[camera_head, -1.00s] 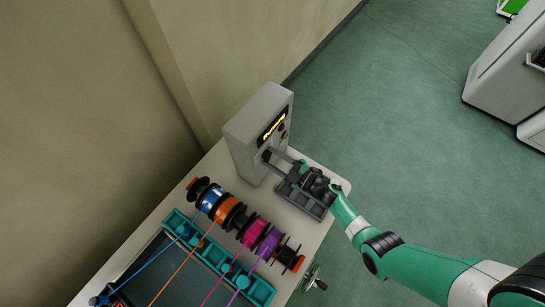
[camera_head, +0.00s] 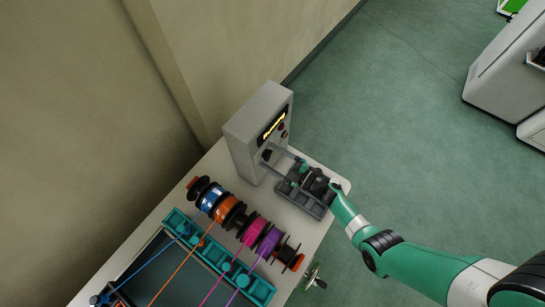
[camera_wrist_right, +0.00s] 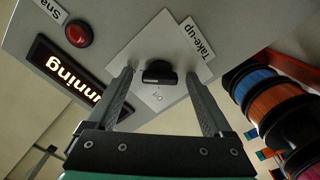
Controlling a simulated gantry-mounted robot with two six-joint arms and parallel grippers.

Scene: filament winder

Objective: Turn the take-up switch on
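The take-up switch is a small black knob (camera_wrist_right: 160,72) on a pale square plate (camera_wrist_right: 182,48) labelled "Take-up". It is on the front of a grey cabinet (camera_head: 250,118). In the right wrist view the two fingers of my right gripper (camera_wrist_right: 160,77) stand apart, one on each side of the knob, with gaps showing between. The right gripper (camera_head: 273,158) also shows in the head view, reaching to the cabinet front from the right. The knob's exact pointing direction is hard to tell. My left gripper is in neither view.
A lit display (camera_wrist_right: 66,75) reading "Running" and a red button (camera_wrist_right: 79,34) are beside the plate. Several coloured spools (camera_head: 228,212) with filaments stand on the table left of my arm. A grey tray (camera_head: 313,208) lies beneath my right gripper.

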